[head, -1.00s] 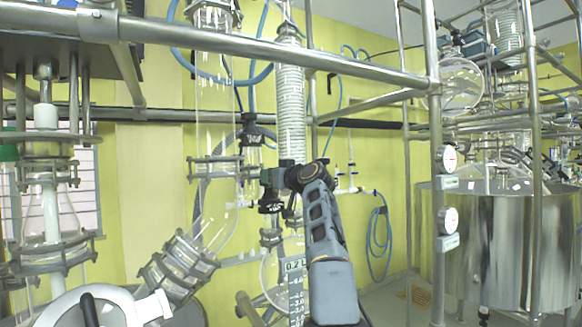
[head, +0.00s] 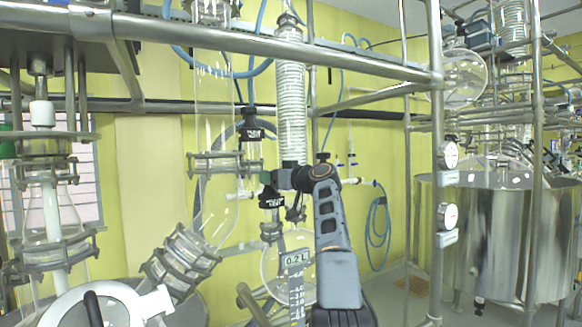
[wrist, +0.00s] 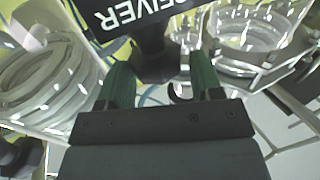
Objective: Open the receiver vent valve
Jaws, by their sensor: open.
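The receiver vent valve shows in the head view as a dark fitting with a black lettered tag (head: 271,200), beside the glass column and above the round receiver flask (head: 275,262). In the wrist view its black tag reads "RECEIVER" upside down (wrist: 135,14), and a dark valve part (wrist: 157,62) hangs below the tag. My gripper (wrist: 160,82) is open, with one green finger on each side of this dark part. I cannot tell whether the fingers touch it. In the head view my gripper (head: 268,179) is small and partly hidden by dark fittings. The handle's position is unclear.
A second black-tagged valve (head: 251,134) sits just above. A coiled glass condenser (head: 291,105) stands close behind. A steel rail (head: 270,45) crosses above my arm. Glass joints (wrist: 250,40) and ribbed glass (wrist: 50,85) flank my gripper in the wrist view.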

